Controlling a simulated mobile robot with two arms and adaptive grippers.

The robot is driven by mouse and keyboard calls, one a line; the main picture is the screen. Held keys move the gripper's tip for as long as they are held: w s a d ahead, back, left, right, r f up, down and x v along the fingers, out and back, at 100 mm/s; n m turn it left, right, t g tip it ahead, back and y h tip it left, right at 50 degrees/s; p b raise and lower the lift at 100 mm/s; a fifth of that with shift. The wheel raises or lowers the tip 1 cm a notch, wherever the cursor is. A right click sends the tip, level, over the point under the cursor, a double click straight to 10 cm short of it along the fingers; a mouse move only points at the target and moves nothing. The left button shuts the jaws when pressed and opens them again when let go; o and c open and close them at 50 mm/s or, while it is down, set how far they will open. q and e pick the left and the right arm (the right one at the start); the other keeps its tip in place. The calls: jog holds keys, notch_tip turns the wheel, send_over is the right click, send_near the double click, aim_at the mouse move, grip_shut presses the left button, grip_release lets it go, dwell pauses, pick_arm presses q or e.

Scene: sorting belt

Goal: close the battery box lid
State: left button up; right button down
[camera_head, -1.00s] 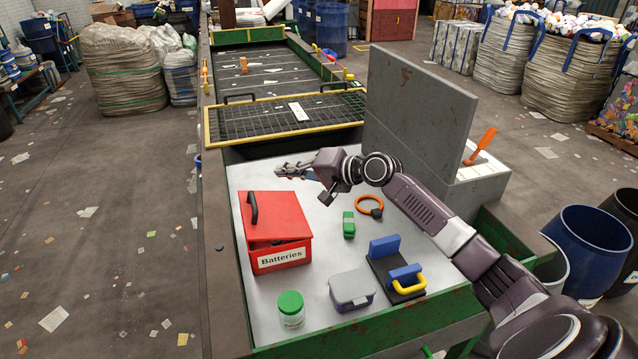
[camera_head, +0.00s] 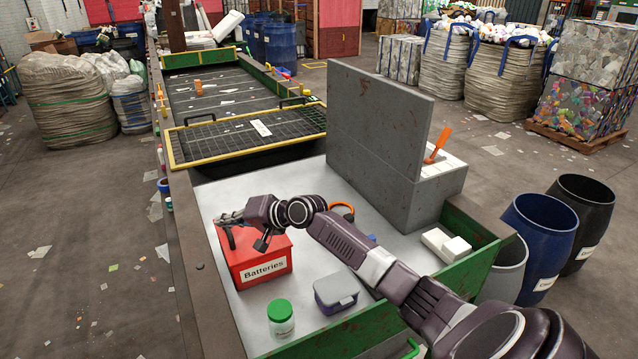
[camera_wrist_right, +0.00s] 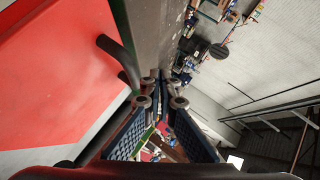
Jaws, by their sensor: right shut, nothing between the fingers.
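The red battery box (camera_head: 264,262), labelled "Batteries", stands on the left part of the pale worktop. Its black lid handle (camera_head: 230,238) shows at the box's left side in the head view. In the wrist view the red lid (camera_wrist_right: 50,70) fills the left, with the black handle (camera_wrist_right: 118,60) sticking out beside the fingers. My right gripper (camera_head: 226,217) is shut and empty at the far left edge of the box, close to the handle; I cannot tell whether it touches. My arm and hand hide part of the lid, so I cannot tell how far it is closed. My left gripper is out of view.
A green-capped jar (camera_head: 281,318) and a grey case (camera_head: 337,292) stand in front. An orange ring (camera_head: 342,207) lies partly behind my arm. A tall grey panel (camera_head: 378,120) rises at the right. A yellow-framed mesh (camera_head: 250,135) lies beyond the worktop.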

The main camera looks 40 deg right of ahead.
jog(key=shift+a+f, duration=0.2)
jog(key=shift+f, duration=0.3)
dwell(0.4)
jog(key=shift+w+a+r+p, duration=0.1)
jog(key=shift+w+r+p, duration=0.05)
jog(key=shift+r+p, duration=0.45)
jog(key=s+a+r, duration=0.3)
jog(key=s+r, duration=0.3)
jog(key=r, duration=0.3)
jog(key=shift+s+a+r+p, duration=0.15)
jog(key=shift+a+r+p, duration=0.25)
jog(key=shift+f, duration=0.1)
